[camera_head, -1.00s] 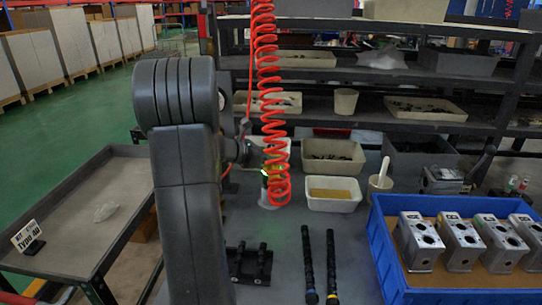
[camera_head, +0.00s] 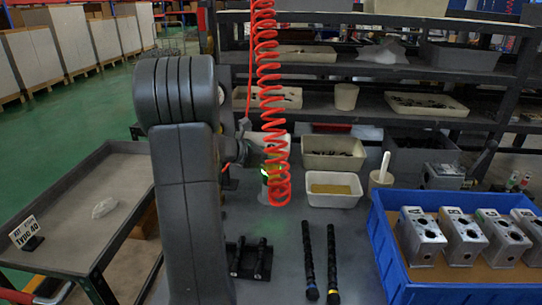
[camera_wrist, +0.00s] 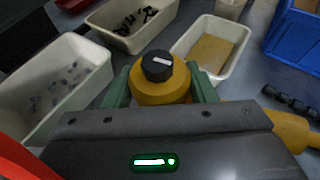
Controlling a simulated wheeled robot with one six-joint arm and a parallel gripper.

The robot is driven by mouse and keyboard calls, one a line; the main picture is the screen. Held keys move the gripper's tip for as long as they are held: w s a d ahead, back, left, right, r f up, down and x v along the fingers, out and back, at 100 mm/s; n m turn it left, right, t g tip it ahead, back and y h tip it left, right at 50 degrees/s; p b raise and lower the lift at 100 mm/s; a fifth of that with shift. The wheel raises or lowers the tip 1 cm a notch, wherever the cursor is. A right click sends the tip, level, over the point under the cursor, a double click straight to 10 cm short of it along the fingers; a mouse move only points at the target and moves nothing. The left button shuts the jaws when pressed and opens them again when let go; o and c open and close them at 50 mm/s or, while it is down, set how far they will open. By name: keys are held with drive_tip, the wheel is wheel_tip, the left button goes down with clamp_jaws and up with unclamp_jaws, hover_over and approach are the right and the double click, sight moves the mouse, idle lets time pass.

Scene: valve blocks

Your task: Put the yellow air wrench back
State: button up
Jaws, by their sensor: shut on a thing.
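The yellow air wrench (camera_wrist: 159,88) shows in the wrist view, a yellow round body with a black cap on top. Another yellow part of it (camera_wrist: 290,130) sticks out at the right. My gripper (camera_wrist: 160,84) is shut on it, with a green finger on each side. In the head view my gripper (camera_head: 268,172) is mostly hidden behind the coiled red hose (camera_head: 270,100). The wrench is barely visible there, and I cannot tell whether it touches anything below.
White bins (camera_head: 333,190) with parts stand behind the gripper. A blue crate (camera_head: 385,245) with several metal valve blocks (camera_head: 421,236) is at right. Two black rods (camera_head: 332,265) and a black holder (camera_head: 249,260) lie on the grey table (camera_head: 290,235). A grey cart (camera_head: 75,230) stands left.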

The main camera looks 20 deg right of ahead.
drive_tip(key=o, duration=1.2)
drive_tip(key=shift+r, duration=0.15)
drive_tip(key=shift+o, duration=0.9)
drive_tip(key=shift+f, duration=0.2)
drive_tip(key=v, duration=1.4)
drive_tip(key=shift+d+r, duration=0.1)
drive_tip(key=x, duration=1.3)
drive_tip(key=shift+d+f, duration=0.25)
drive_tip(key=shift+d, duration=0.1)
drive_tip(key=shift+r, duration=0.15)
